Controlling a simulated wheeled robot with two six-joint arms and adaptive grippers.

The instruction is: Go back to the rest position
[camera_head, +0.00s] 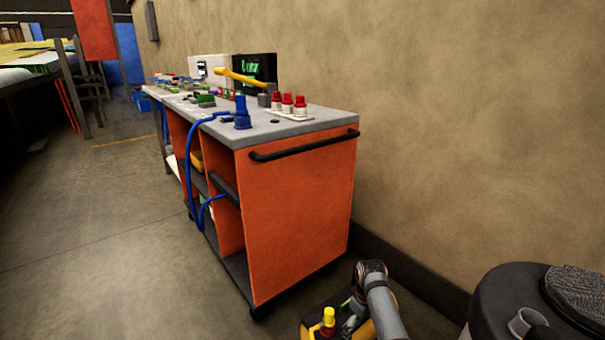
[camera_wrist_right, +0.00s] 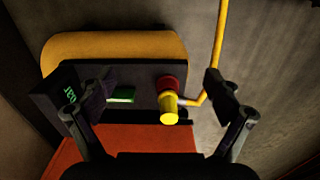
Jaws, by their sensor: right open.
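My right gripper (camera_wrist_right: 152,92) is open, with its two fingers spread wide apart in the right wrist view. A yellow and red plug-like piece (camera_wrist_right: 168,108) shows between the fingers, nearer the right one, and nothing is clamped. That piece stands on a dark panel (camera_wrist_right: 138,82) with a yellow-orange rounded body (camera_wrist_right: 110,46) behind it. In the head view my right arm is low at the bottom, beside the yellow and red piece (camera_head: 328,318). The exact gap between the fingers and the piece cannot be told. My left gripper is not in view.
An orange cart (camera_head: 300,215) with a grey top stands along the wall. On it are a blue fitting (camera_head: 242,112), red knobs (camera_head: 287,101) and a yellow-handled tool (camera_head: 240,77). A blue hose (camera_head: 190,165) hangs down its side. The floor to the left is clear.

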